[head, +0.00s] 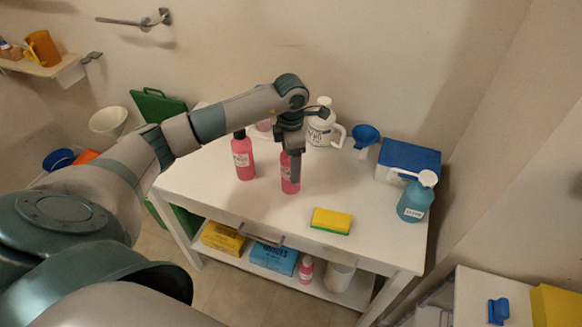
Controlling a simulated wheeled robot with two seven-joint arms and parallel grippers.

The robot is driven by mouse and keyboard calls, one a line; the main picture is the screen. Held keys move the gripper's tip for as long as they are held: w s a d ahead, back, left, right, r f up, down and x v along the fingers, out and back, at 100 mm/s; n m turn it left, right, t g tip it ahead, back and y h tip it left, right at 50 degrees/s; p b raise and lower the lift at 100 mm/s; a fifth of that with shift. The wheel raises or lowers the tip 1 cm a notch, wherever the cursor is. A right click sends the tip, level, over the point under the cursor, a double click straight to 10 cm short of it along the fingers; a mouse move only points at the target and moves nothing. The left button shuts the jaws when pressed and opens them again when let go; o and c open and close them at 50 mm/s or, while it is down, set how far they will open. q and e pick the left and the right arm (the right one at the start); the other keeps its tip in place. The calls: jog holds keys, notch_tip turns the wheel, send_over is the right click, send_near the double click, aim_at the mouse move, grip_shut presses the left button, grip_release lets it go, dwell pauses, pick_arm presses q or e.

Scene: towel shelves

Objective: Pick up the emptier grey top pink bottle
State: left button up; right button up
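A pink bottle (286,184) with a pale label stands upright on the white table. My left gripper (294,168) reaches down over it from above, with a dark finger in front of it. The gripper hides this bottle's top, so its cap colour does not show. I cannot tell whether the fingers are closed on it. A second pink bottle (243,159) with a dark cap stands upright to its left, apart from the gripper. The fill levels cannot be made out. My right gripper is not in view.
On the table (260,208) are a yellow sponge (331,220), a teal pump bottle (415,200), a blue-lidded box (408,160), a blue funnel (366,138) and a white jug (320,132). A small pink bottle (306,270) and boxes sit on the lower shelf.

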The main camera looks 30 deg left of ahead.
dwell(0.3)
pick_arm(q)
jog(key=c, duration=1.1)
jog(key=shift+r, duration=0.15)
jog(key=shift+c, duration=0.2)
jog(key=d+r+b, duration=0.6)
jog(key=d+r, duration=0.4)
jog(key=d, duration=0.1)
jog(key=shift+s+d+r, duration=0.35)
jog(key=shift+s+r, duration=0.05)
